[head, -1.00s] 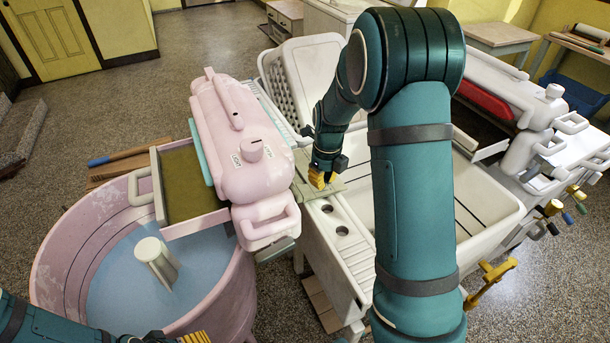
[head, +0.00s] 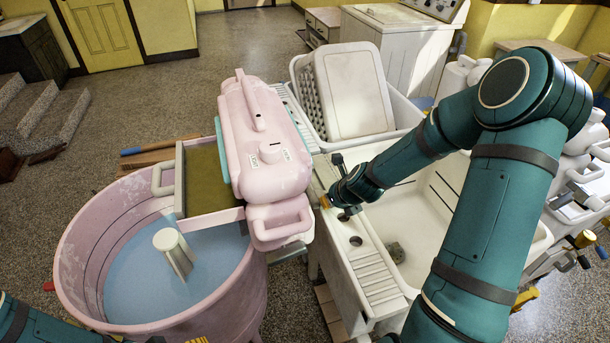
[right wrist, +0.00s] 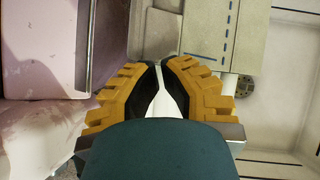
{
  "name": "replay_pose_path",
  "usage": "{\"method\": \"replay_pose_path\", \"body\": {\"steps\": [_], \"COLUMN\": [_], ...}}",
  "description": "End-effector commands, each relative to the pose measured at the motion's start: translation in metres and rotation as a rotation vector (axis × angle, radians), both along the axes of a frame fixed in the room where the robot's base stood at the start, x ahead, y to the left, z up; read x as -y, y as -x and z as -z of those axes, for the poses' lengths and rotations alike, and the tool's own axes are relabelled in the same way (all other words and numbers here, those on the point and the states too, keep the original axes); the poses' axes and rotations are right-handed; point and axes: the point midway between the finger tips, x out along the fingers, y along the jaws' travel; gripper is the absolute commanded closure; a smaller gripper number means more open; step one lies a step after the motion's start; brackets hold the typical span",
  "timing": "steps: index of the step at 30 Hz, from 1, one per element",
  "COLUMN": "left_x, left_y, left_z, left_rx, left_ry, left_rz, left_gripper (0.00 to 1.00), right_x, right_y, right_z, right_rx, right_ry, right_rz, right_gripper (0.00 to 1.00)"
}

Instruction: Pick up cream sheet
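What looks like the cream sheet (right wrist: 217,38) lies flat on the ledge, with dashed dark blue lines, ahead of my right fingers in the right wrist view. In the head view it is a small beige patch (head: 322,172) at the sink's left ledge, partly hidden by my right wrist. My right gripper (head: 325,201) is low over that ledge, beside the sheet. In the wrist view its yellow fingers (right wrist: 160,66) lean close together with a narrow white strip between them; I cannot tell whether it is gripped. Only yellow fingers of my left gripper (head: 197,340) show at the bottom edge.
The pink wringer (head: 262,140) and round pink tub (head: 95,235) with blue water stand left of my right gripper. The white double sink (head: 505,235) is to its right, a pale basket (head: 350,95) behind. Open floor lies at the back left.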

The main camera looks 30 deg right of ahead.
Motion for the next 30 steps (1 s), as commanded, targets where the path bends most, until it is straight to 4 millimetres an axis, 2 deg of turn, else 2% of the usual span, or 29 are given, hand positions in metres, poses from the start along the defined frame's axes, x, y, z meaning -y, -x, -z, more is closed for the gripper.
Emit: {"method": "replay_pose_path", "body": {"steps": [5,11,30], "left_x": [0.0,0.0,-0.001], "left_y": [0.0,0.0,-0.005], "left_z": [-0.001,-0.006,-0.026], "left_rx": [0.0,-0.001,0.012], "left_ry": [0.0,0.0,-0.003], "left_rz": [0.0,-0.001,-0.01], "left_gripper": [0.24,0.24,0.24], "right_x": [0.002,0.001,0.001], "right_y": [-0.002,-0.022,-0.123], "right_z": [-0.002,-0.003,-0.003], "right_rx": [0.013,0.013,0.012], "right_ry": [0.009,0.008,0.01], "right_rz": [0.01,0.007,0.007], "right_gripper": [1.0,1.0,1.0]}}
